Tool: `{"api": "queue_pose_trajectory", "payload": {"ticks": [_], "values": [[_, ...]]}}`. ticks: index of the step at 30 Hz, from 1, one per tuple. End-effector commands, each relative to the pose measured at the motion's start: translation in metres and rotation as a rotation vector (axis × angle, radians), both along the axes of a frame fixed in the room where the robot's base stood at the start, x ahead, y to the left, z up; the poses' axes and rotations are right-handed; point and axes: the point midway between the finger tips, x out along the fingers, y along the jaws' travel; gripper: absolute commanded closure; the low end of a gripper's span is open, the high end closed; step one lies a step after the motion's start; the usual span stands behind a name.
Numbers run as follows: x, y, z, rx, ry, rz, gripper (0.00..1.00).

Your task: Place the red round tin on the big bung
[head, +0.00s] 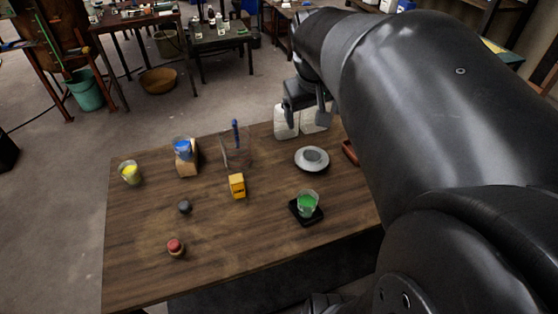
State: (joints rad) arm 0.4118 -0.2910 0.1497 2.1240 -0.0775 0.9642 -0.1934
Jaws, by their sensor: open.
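The red round tin (175,244) is near the front left of the wooden table.
A small dark knob (184,207) lies behind the tin. A yellow box (237,187), a green cup (307,205) on a black base, a grey dish (311,166) and white containers (286,125) stand further right. A yellow-filled glass (130,174) stands back left.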

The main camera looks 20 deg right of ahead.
Motion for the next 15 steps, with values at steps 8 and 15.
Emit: {"api": "queue_pose_trajectory", "payload": {"ticks": [8,15], "values": [[-0.081,0.078,-0.012,0.081,-0.123,0.05,0.14],[-0.122,0.104,-0.03,0.159,-0.177,0.076,0.14]]}}
